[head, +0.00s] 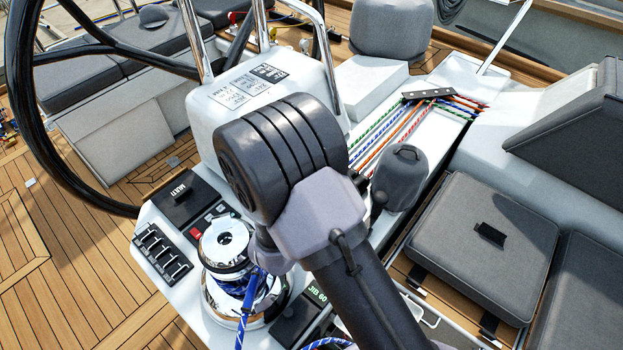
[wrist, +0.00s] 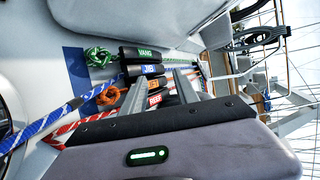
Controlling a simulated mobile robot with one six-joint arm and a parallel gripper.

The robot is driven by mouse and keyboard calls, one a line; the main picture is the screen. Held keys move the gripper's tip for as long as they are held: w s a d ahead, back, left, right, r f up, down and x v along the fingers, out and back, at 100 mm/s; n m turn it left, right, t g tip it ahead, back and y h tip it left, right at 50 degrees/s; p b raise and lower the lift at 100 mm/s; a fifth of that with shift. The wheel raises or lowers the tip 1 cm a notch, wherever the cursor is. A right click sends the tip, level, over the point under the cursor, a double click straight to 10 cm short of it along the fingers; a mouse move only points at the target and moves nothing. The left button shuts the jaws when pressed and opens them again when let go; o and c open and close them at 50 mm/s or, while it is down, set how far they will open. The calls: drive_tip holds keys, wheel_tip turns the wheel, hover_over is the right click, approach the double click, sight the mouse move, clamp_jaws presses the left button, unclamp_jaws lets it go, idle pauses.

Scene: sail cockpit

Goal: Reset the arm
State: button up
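My arm (head: 290,175) rises from the lower right and fills the middle of the head view. My gripper is hidden behind it there. In the wrist view my gripper (wrist: 160,88) shows two grey fingers standing apart, with nothing held between them. Beyond and between the fingers is a row of dark rope clutches with coloured labels, including a green VANG clutch (wrist: 145,52) and a blue one (wrist: 147,68). I cannot tell how near the fingertips are to the clutches.
A chrome winch (head: 225,245) with blue rope stands left of my arm, beside a switch panel (head: 162,252). A steering wheel (head: 55,150) is at the left. A grey covered winch (head: 402,178) and seat cushion (head: 483,245) lie to the right. Coloured ropes (head: 410,120) run behind.

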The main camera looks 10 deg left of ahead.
drive_tip(key=shift+s+r, duration=0.25)
drive_tip(key=shift+s, duration=0.25)
drive_tip(key=s+d+r+n+g+y, duration=0.1)
drive_tip(key=d+r+n+g+y, duration=0.2)
drive_tip(key=r, duration=0.6)
drive_tip(key=s+d+r+n+y, duration=0.1)
drive_tip(key=d+r+n, duration=0.3)
drive_tip(key=r, duration=0.6)
drive_tip(key=s+d+r+n+g, duration=0.2)
drive_tip(key=s+d+n, duration=0.3)
drive_tip(key=s, duration=0.5)
drive_tip(key=s+d+r+n+g, duration=0.1)
drive_tip(key=s+d+r+n, duration=0.2)
drive_tip(key=s, duration=0.8)
drive_tip(key=d+n, duration=0.2)
drive_tip(key=shift+d+r+n+g+b, duration=0.2)
drive_tip(key=shift+d+n+g+b, duration=0.1)
drive_tip(key=shift+g, duration=0.1)
